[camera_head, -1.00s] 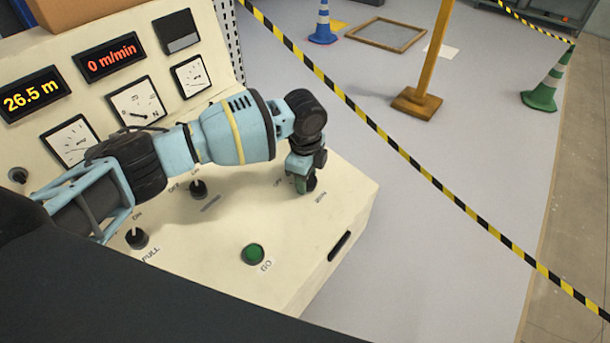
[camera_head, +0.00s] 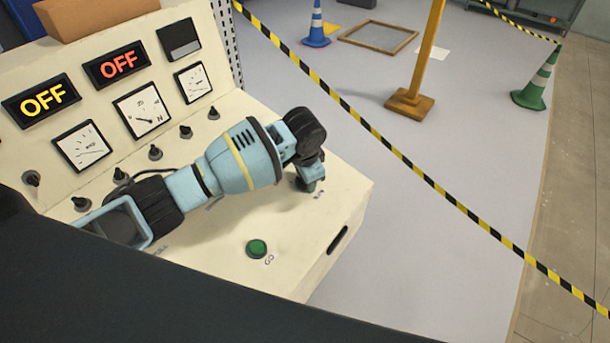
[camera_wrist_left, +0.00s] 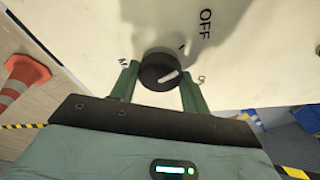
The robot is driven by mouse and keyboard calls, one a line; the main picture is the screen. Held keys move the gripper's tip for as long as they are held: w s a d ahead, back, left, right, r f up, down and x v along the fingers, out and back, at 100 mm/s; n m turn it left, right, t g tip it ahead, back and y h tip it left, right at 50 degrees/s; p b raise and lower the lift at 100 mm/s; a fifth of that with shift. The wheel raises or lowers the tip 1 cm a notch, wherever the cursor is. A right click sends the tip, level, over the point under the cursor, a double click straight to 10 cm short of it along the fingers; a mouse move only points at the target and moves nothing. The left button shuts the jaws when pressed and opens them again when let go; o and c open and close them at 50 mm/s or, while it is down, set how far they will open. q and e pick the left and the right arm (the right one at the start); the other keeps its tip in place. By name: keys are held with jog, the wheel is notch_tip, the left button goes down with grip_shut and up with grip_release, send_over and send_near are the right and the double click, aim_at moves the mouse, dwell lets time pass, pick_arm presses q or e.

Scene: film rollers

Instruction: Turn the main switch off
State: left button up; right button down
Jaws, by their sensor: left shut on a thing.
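The main switch is a round black knob (camera_wrist_left: 158,66) on the cream sloping panel (camera_head: 225,275). In the left wrist view its white pointer line slants toward the right finger. An OFF label is printed above it, and other labels beside the fingers are partly hidden. My left gripper (camera_wrist_left: 161,88) has its green fingers on either side of the knob and is shut on it. In the head view the left gripper (camera_head: 308,184) is at the panel's right end and hides most of the knob. The two displays, yellow (camera_head: 41,100) and red (camera_head: 117,65), read OFF. My right gripper is not in view.
A green GO button (camera_head: 257,249) sits near the panel's front edge. Several small black knobs line the panel below dial gauges (camera_head: 142,109). Yellow-black tape (camera_head: 400,180) crosses to the right of the console, with an orange post (camera_head: 411,100) and cones on open floor beyond.

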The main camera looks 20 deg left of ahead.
pick_arm(q)
jog(key=shift+n, duration=0.8)
jog(key=o, duration=1)
jog(key=shift+v, duration=3.9)
jog(key=shift+s+d, duration=0.1)
jog(key=shift+d, duration=0.05)
